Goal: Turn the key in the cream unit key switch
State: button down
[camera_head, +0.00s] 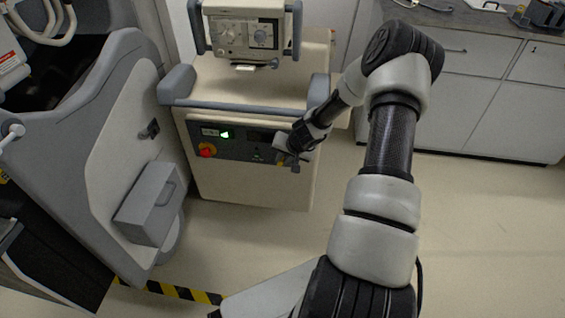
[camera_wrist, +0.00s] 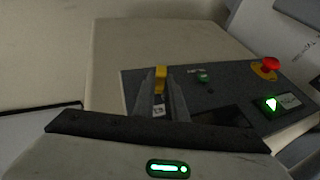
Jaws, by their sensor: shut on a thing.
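The cream unit (camera_head: 255,186) stands in the middle of the head view, with a dark control panel (camera_head: 236,143) on its front. My gripper (camera_head: 289,160) is at the right end of this panel. In the wrist view my gripper (camera_wrist: 161,90) has its two grey fingers closed around a small yellow piece, which looks like the key (camera_wrist: 161,74), at the edge of the panel. The fingers hide the lower part of the key and the key switch, so its turn angle cannot be told. A small label shows between the fingers.
A red knob (camera_head: 207,150) on yellow and a lit green switch (camera_head: 225,134) sit on the same panel. A grey bumper bar (camera_head: 245,107) runs above it. A large grey machine (camera_head: 112,130) stands left. Grey cabinets (camera_head: 470,95) are behind right. The floor at right is clear.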

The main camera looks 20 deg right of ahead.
jog(key=shift+d+t+y, duration=0.15)
jog(key=shift+t+y, duration=0.15)
jog(key=shift+y, duration=0.2)
jog(key=shift+s+f, duration=0.1)
jog(key=shift+s+d+f+m+t+y, duration=0.1)
jog(key=shift+m+t+y, duration=0.1)
jog(key=shift+t+y, duration=0.25)
jog(key=shift+d+m+t+y, duration=0.1)
jog(key=shift+m+t+y, duration=0.1)
jog(key=shift+t+y, duration=0.2)
jog(key=shift+f, duration=0.1)
